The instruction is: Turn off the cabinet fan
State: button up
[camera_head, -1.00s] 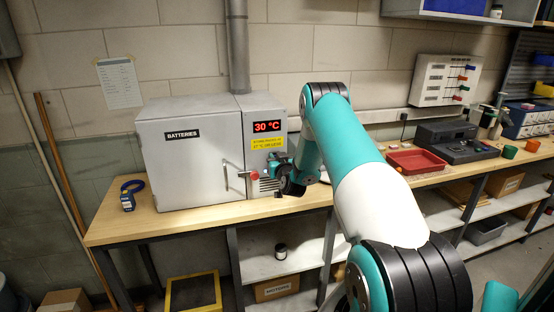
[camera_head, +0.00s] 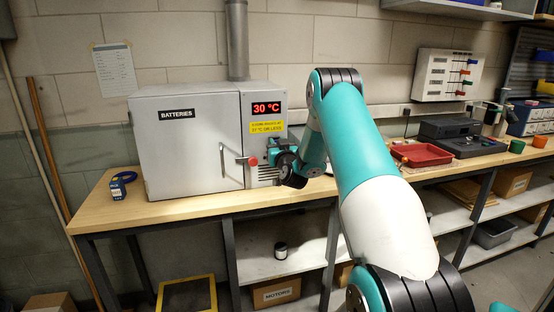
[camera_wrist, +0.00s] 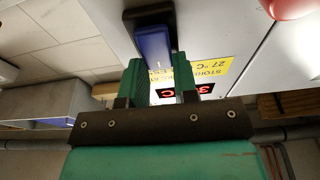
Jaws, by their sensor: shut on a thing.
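The grey cabinet labelled BATTERIES (camera_head: 190,165) stands on the bench at the left. Its side panel has a red display (camera_head: 267,108) reading 30 °C and a yellow label (camera_head: 267,127). My gripper (camera_head: 272,150) is against this panel below the label, mostly hidden by my wrist. In the wrist view, its green fingers (camera_wrist: 158,75) are shut on a blue switch handle (camera_wrist: 153,46) set in a dark base (camera_wrist: 149,17). The display (camera_wrist: 185,92) and yellow label (camera_wrist: 218,68) show behind the fingers. The fan itself cannot be made out.
A door handle (camera_head: 224,160) and a red knob (camera_head: 253,161) are just left of my gripper. A red tray (camera_head: 421,154) sits to the right; bare bench lies in front of the cabinet.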

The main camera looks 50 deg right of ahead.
jog(key=t+b, duration=0.1)
jog(key=b, duration=0.3)
jog(key=shift+f, duration=0.4)
jog(key=shift+r+h+b, duration=0.3)
jog(key=shift+h+b, duration=0.1)
jog(key=shift+b, duration=0.65)
jog(key=o, duration=0.9)
jog(key=shift+s, duration=0.1)
jog(key=b+v, duration=1.7)
jog(key=b, duration=0.1)
jog(key=shift+s+f, duration=0.1)
jog(key=shift+s, duration=0.05)
